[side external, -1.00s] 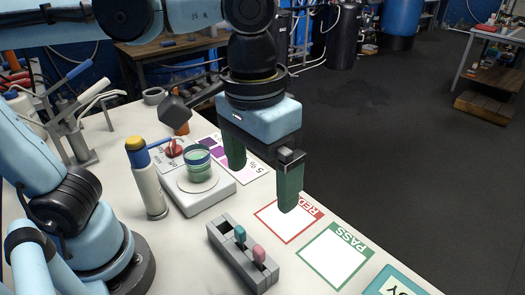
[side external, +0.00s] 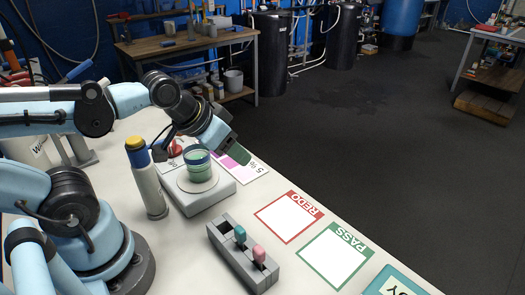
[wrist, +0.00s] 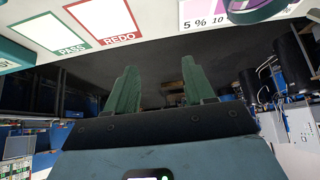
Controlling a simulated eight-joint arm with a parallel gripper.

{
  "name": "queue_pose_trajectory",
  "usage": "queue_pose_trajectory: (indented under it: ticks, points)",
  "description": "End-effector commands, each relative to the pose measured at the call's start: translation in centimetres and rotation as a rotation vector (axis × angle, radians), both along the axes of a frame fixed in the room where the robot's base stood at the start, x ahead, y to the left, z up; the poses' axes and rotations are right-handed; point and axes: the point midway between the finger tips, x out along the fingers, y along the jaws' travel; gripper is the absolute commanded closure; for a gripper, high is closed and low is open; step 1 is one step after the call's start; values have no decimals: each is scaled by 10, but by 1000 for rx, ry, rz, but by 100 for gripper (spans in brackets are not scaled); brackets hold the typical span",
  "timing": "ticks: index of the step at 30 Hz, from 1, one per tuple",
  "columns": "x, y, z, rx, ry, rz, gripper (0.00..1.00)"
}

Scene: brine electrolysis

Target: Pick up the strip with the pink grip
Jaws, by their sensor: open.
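The strip with the pink grip (side external: 259,253) stands in a slotted grey rack (side external: 238,265) at the front of the table in the side view. Only its grip shows clearly; the rest is hidden in the rack. A teal grip (side external: 240,234) stands beside it, farther back in the same rack. My gripper (side external: 238,154) is behind the rack, just beyond the green-filled jar, apart from both grips and tilted outward. In the wrist view my gripper (wrist: 158,82) has its two green fingers apart with nothing between them.
A jar of green liquid (side external: 199,166) sits on a white device (side external: 212,195), next to a yellow-capped cylinder (side external: 147,180). The REDO card (side external: 287,217) and PASS card (side external: 336,255) lie flat right of the rack. A teal-edged card (side external: 395,284) lies nearer.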

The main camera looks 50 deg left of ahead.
Motion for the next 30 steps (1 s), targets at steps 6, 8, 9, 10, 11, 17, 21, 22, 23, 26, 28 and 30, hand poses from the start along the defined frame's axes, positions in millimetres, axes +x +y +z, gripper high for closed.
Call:
queue_pose_trajectory:
  ticks: [6, 8, 9, 10, 11, 17, 21, 22, 23, 26, 28, 30]
  points:
    - [0, -5, 1, -9, 13, -5, 47]
    - [0, -14, 3, -22, 38, -13, 47]
    - [-1, -23, 4, -37, 65, -20, 47]
    - [-2, -31, 6, -48, 91, -26, 47]
    - [-3, -40, 8, -60, 121, -32, 47]
    - [-27, -112, 23, -95, 370, -48, 47]
    - [-51, -149, 35, -61, 512, -34, 47]
    - [-55, -155, 37, -52, 534, -29, 47]
    - [-59, -160, 39, -43, 554, -25, 47]
    - [-70, -172, 43, -16, 599, -11, 47]
    - [-74, -175, 45, -5, 616, -4, 47]
    - [-76, -177, 43, 0, 623, -1, 47]
